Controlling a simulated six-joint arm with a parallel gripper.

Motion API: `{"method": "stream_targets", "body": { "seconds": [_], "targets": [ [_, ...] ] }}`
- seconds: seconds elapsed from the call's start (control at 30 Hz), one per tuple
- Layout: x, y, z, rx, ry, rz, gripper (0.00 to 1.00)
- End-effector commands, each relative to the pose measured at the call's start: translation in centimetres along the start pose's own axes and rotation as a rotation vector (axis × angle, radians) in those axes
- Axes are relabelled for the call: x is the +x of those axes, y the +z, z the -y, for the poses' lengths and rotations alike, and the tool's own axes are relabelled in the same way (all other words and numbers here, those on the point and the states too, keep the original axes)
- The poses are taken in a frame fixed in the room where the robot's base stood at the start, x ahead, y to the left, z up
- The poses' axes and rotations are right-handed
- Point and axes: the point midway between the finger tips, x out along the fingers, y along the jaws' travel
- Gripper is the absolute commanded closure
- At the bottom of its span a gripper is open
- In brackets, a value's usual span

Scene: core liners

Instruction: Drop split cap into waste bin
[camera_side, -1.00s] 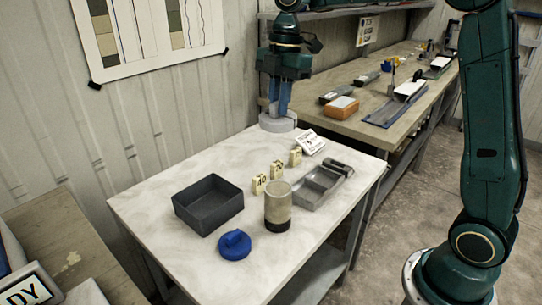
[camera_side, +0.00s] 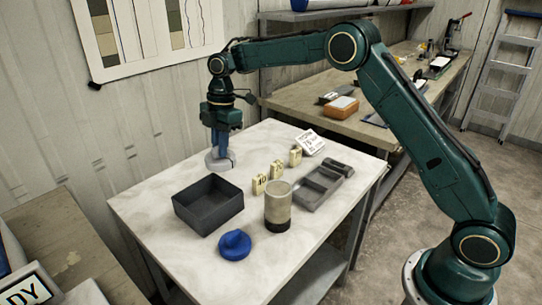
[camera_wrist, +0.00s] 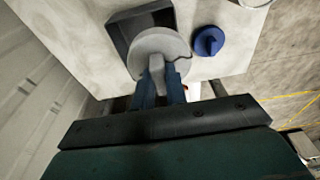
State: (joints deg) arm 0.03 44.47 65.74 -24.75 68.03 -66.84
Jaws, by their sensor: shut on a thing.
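My gripper (camera_side: 221,146) is shut on a grey round cap (camera_side: 220,161) by its upright tab. The cap hangs at or just above the white table, behind the dark grey open bin (camera_side: 207,204); I cannot tell if it touches the table. In the wrist view the cap (camera_wrist: 158,44) shows a notch or split at its right edge, between my blue fingers (camera_wrist: 160,88). It overlaps the view of the bin (camera_wrist: 122,27) beyond it. The bin's inside looks empty in the side view.
A blue cap (camera_side: 234,245) lies right of the bin, near the front. A core cylinder (camera_side: 278,207) stands upright beside it. Several numbered yellow blocks (camera_side: 277,169), a grey tray (camera_side: 320,188) and a white sign (camera_side: 310,142) stand to the right.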

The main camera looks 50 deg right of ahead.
Motion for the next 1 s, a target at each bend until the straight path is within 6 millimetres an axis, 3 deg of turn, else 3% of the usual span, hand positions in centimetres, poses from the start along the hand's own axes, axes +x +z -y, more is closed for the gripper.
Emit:
{"method": "stream_targets", "body": {
  "seconds": [0.1, 0.3, 1.0],
  "targets": [
    [2.5, -0.6, -1.3, -0.003, -0.002, 0.003, 1.0],
    [4.9, -1.2, -2.6, -0.002, 0.001, 0.006, 1.0],
    [7.3, -1.1, -2.9, -0.002, -0.001, 0.007, 1.0]
  ]
}}
